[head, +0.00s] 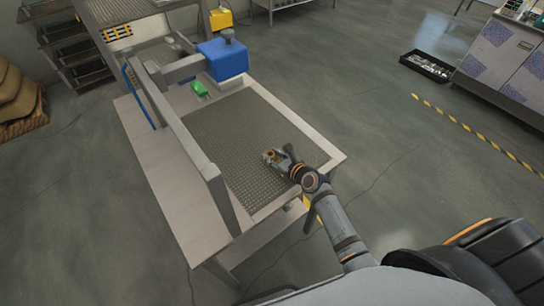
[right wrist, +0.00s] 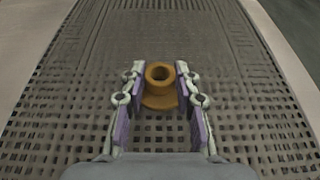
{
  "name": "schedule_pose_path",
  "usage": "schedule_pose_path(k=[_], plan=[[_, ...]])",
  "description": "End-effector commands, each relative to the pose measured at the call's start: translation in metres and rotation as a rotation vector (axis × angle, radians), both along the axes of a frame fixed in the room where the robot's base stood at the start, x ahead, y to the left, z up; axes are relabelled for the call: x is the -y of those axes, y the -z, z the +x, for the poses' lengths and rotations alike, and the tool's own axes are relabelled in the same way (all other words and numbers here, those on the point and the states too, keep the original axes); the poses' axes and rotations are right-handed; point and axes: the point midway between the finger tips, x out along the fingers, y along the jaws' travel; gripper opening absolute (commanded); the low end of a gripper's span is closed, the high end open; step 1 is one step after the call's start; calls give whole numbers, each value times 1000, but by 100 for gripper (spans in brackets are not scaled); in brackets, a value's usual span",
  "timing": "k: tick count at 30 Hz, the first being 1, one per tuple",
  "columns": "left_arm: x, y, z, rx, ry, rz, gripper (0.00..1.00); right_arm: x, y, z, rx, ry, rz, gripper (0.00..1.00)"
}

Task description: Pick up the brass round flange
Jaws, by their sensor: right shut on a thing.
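The brass round flange (right wrist: 160,88) shows in the right wrist view as a golden ring-shaped hub on a wider round base. It sits between the two fingers of my right gripper (right wrist: 161,92), which is shut on it. In the head view the flange (head: 271,153) is a small brass spot at the tip of my right gripper (head: 270,156), over the near right part of the perforated mesh. I cannot tell whether its base touches the mesh. My left gripper is not in view.
The mesh surface (head: 236,150) lies in a pale tank frame (head: 322,168). A blue block (head: 224,62) and a green piece (head: 200,88) are at its far end. A grey beam (head: 178,132) runs along the left side. The mesh around the flange is clear.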

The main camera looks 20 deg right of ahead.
Motion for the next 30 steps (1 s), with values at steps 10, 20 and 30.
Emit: schedule_pose_path(k=[10,20,30], plan=[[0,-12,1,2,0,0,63,27,-66,15,11,-2,-9,0],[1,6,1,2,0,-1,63,100,-113,52,5,0,-5,0],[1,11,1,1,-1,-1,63,125,-129,64,4,0,0,0]])
